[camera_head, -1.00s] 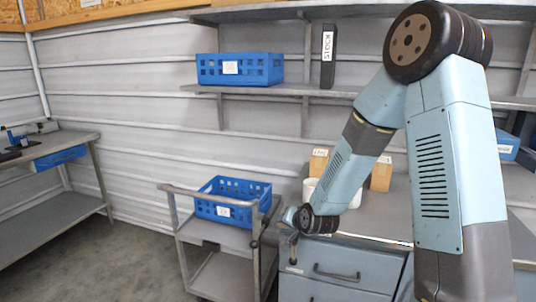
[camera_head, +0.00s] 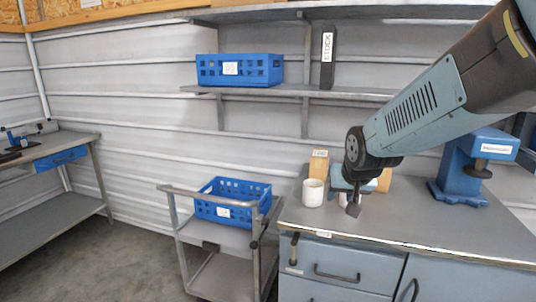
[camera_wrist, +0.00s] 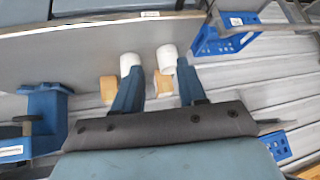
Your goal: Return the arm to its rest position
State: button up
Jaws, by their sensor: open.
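My gripper (camera_head: 352,203) hangs over the workbench (camera_head: 440,222) near its left end in the head view, at the end of my arm coming in from the upper right. In the wrist view its two blue fingers (camera_wrist: 158,66) are spread apart, with nothing held between them. One white cup (camera_head: 313,192) stands on the bench just left of my gripper. A second white cup (camera_wrist: 167,56) is partly hidden behind the gripper in the head view. I cannot tell how far the fingertips are from the cups.
Two tan blocks (camera_head: 319,164) (camera_head: 384,181) stand behind the cups. A trolley (camera_head: 222,238) with a blue crate (camera_head: 232,200) stands left. The wall shelf (camera_head: 290,91) holds another crate (camera_head: 240,70) and a black binder (camera_head: 328,57).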

jog(key=s+d+r+g, duration=0.1)
jog(key=s+d+r, duration=0.1)
jog(key=s, duration=0.6)
jog(key=s+d+r+n, duration=0.1)
jog(key=s+d+r, duration=0.2)
jog(key=s, duration=0.6)
notch_tip(320, 180, up, 2)
jog(key=shift+s+g, duration=0.2)
jog(key=shift+g, duration=0.2)
